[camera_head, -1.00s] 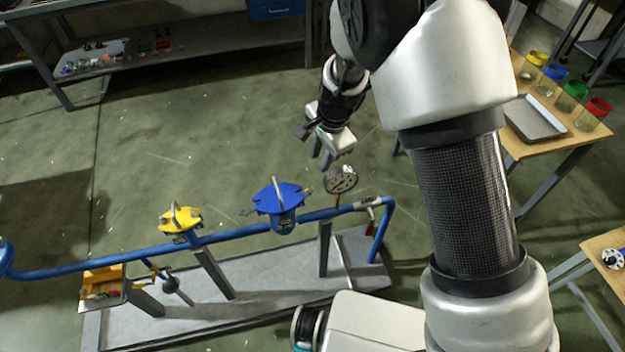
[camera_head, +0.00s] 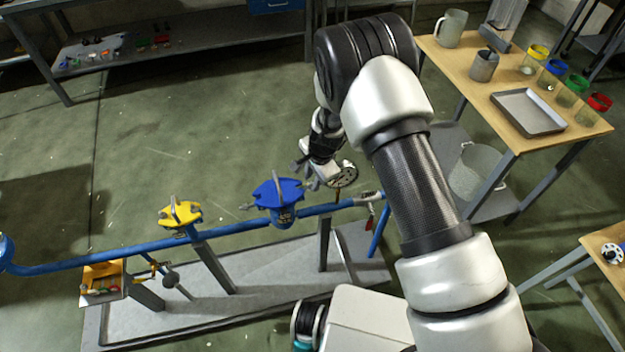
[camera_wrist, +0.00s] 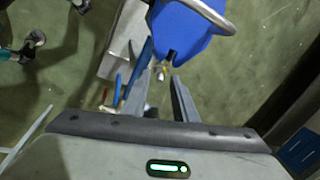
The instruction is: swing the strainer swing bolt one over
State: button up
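The blue strainer (camera_head: 282,213) sits in the blue pipe line, with a flat blue cover and a handle on top. Its cover fills the top of the wrist view (camera_wrist: 190,35). A swing bolt (camera_head: 246,206) sticks out at the cover's left side. Another small metal bolt end (camera_wrist: 161,74) shows by the cover's notch in the wrist view. My gripper (camera_head: 308,175) is at the cover's right edge in the head view. In the wrist view its two fingers (camera_wrist: 162,80) are apart, with the bolt end between their tips. I cannot tell whether they touch it.
A yellow-covered fitting (camera_head: 180,214) is on the pipe to the left. A wooden table (camera_head: 555,138) with a tray and jars stands at the right. The floor behind the pipe is clear.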

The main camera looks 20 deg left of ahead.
jog(key=shift+w+a+f, duration=0.1)
jog(key=shift+f, duration=0.35)
jog(key=shift+c, duration=0.2)
grip_shut()
jog(key=shift+s+a+r+t+h+p, duration=0.2)
jog(key=shift+s+a+t+h+p, duration=0.15)
jog(key=shift+h+p, duration=0.35)
jog(key=shift+o, duration=0.2)
grip_release()
jog(key=shift+r, duration=0.1)
jog(key=v, duration=1.7)
jog(key=shift+r, duration=0.15)
